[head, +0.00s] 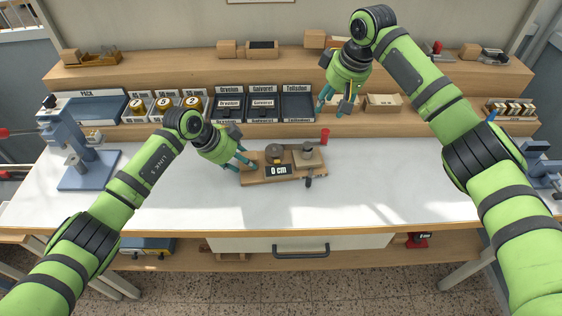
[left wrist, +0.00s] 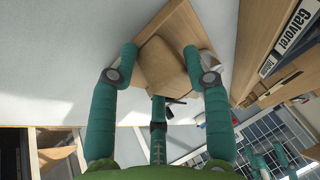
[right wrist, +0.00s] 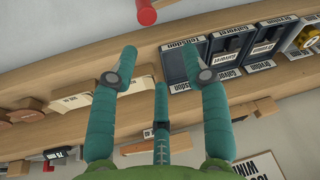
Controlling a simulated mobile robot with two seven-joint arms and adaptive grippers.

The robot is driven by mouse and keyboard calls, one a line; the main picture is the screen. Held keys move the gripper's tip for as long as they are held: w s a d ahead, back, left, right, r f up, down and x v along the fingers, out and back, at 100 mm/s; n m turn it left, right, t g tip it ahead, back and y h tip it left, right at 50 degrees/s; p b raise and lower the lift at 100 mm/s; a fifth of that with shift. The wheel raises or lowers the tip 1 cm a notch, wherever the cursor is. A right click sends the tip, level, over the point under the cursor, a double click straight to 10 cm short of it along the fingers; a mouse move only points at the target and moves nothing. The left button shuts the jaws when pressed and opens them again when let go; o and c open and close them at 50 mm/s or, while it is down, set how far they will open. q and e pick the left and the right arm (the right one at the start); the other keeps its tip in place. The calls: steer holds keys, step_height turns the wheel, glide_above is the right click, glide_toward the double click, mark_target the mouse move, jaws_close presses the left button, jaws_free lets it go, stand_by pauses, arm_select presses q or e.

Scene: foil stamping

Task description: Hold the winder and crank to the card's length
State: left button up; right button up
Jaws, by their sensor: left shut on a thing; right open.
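The winder (head: 283,173) is a wooden board on the white table, with a dark spool (head: 274,153), a block with a dark knob (head: 307,151) and a display reading "0 cm" (head: 278,170). A crank handle with a red grip (head: 325,136) stands at its right rear. My left gripper (head: 248,162) is shut on the winder's left end; in the left wrist view its fingers (left wrist: 162,65) are on both sides of a wooden block (left wrist: 163,68). My right gripper (head: 340,102) is open and empty, above the shelf's front, right of the crank; in its wrist view the red grip (right wrist: 146,12) is at the top.
Foil rolls (head: 165,104) are at the left. A blue-grey press (head: 75,150) stands at the far left. The white tabletop (head: 400,190) is clear at right.

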mark_target(326, 132)
steer(key=shift+s+a+r+n+g+h, duration=0.2)
steer(key=shift+s+r+n+g+h, duration=0.15)
steer(key=shift+s+r+n, duration=0.25)
steer(key=shift+s+f, duration=0.1)
steer(key=shift+s+d+x, duration=0.15)
steer(key=shift+s+x, duration=0.1)
steer(key=shift+x, duration=1.15)
steer(key=shift+s+d+x, duration=0.15)
steer(key=shift+s+x, duration=0.05)
steer(key=shift+x, duration=1.2)
steer(key=shift+s+d+x, duration=0.15)
steer(key=shift+s+x, duration=0.1)
steer(key=shift+x, duration=1.1)
steer(key=shift+f, duration=0.2)
jaws_close()
